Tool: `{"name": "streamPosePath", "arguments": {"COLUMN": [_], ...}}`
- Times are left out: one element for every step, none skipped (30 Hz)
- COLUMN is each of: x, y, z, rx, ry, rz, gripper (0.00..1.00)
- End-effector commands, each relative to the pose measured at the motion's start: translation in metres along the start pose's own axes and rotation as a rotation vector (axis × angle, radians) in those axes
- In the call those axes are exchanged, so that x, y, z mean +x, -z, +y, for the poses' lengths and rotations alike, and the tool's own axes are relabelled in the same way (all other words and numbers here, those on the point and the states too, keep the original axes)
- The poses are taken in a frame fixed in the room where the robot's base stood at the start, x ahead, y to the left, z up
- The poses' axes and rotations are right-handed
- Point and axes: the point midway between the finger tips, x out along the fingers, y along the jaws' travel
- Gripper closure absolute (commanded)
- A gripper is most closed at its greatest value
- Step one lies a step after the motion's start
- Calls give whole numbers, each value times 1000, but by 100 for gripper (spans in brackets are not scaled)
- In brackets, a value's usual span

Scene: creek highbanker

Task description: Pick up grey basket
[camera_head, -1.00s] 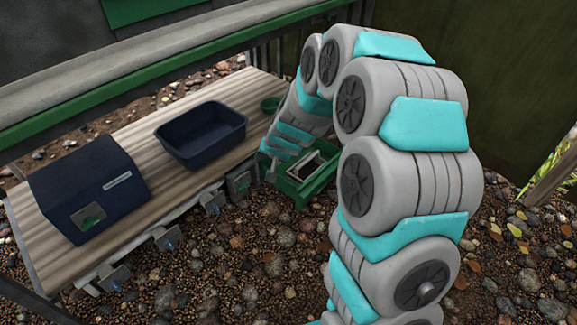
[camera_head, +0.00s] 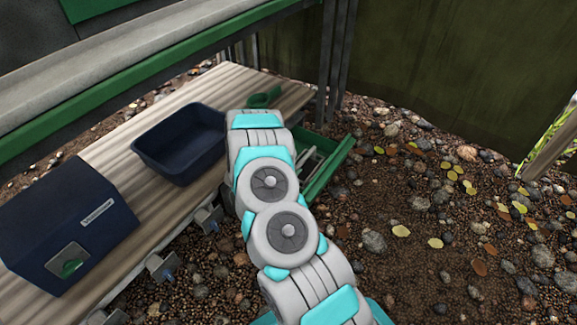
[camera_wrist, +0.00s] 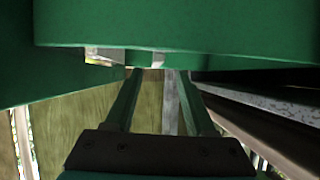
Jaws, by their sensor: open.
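No basket stands out clearly as grey in the head view. A pale grey item (camera_head: 309,163) with straight edges lies in a green tray (camera_head: 335,167) at the bench's right end. My arm hides much of it, so I cannot tell whether it is the basket. My gripper (camera_wrist: 160,74) shows in the wrist view as two long green fingers, apart and with nothing seen between them. A wide green surface (camera_wrist: 190,30) crosses just beyond the fingertips. A small pale piece (camera_wrist: 107,56) shows under it. In the head view my gripper is hidden behind my arm.
A dark navy basin (camera_head: 180,148) and a navy box (camera_head: 70,222) stand on the ribbed bench (camera_head: 120,160). A small green scoop or bowl (camera_head: 264,97) is at its far end. Dark posts (camera_head: 335,60) rise behind. Pebbly ground (camera_head: 420,210) on the right is open.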

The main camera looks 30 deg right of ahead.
Motion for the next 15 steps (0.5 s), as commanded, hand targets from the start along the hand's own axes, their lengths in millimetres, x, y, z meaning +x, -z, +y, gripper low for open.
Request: {"name": "streamPosePath", "arguments": {"x": [5, 7, 9, 10, 11, 13, 15, 18, 21, 25, 28, 32, 35, 37, 40], "y": [-4, -4, -4, -4, -3, -3, -3, -2, -2, -1, -1, 0, 0, 0, 1], "z": [10, 14, 18, 20, 21, 23, 24, 24, 24, 24, 24, 24, 24, 24, 24], "rx": [-9, -11, -14, -15, -16, -17, -17, -17, -17, -17, -17, -17, -17, -17, -17], "ry": [-21, -30, -39, -43, -47, -50, -52, -53, -53, -53, -53, -52, -52, -52, -52], "rz": [20, 31, 41, 46, 51, 55, 57, 58, 59, 59, 59, 59, 59, 60, 59], "gripper": [45, 45, 45, 45, 45, 45, 45, 45, 45, 45, 45, 45, 45, 45, 45]}}
